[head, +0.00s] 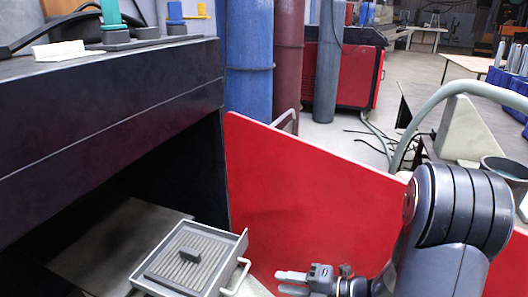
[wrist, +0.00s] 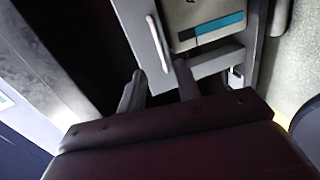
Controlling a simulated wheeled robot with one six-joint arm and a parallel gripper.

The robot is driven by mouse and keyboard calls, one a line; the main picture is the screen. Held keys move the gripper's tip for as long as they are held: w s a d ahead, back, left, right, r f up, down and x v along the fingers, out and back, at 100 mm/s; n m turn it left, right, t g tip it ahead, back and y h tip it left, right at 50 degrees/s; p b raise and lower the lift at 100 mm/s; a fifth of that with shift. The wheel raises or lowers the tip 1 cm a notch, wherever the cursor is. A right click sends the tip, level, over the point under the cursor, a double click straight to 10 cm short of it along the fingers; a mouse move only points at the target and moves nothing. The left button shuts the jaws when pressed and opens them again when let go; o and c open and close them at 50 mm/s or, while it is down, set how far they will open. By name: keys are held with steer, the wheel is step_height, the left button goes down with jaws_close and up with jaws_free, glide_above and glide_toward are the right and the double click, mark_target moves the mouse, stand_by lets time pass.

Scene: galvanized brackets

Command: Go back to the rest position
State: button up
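My gripper (head: 279,282) is at the bottom of the head view, pointing left, at the end of my arm on the right. In the wrist view its two fingers (wrist: 158,72) stand apart with nothing held between them. A grey open-topped drawer (head: 240,243) with a light bar handle (head: 239,277) lies to the left of my gripper. A gap shows between the handle and the fingertips in the head view. In the wrist view the pale handle (wrist: 157,42) appears just beyond the fingertips; its exact distance cannot be told.
The drawer holds a ribbed grey insert with a small dark block (head: 190,255). A dark workbench (head: 110,120) rises at left, with fittings on top. A red panel (head: 310,190) stands behind my gripper. Gas cylinders (head: 250,60) and a red machine (head: 355,75) are further back.

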steer(key=b+x, duration=0.2)
steer(key=x, duration=0.8)
steer(key=shift+w+a+b, duration=0.2)
steer(key=shift+a+b, duration=0.05)
steer(key=shift+b, duration=0.1)
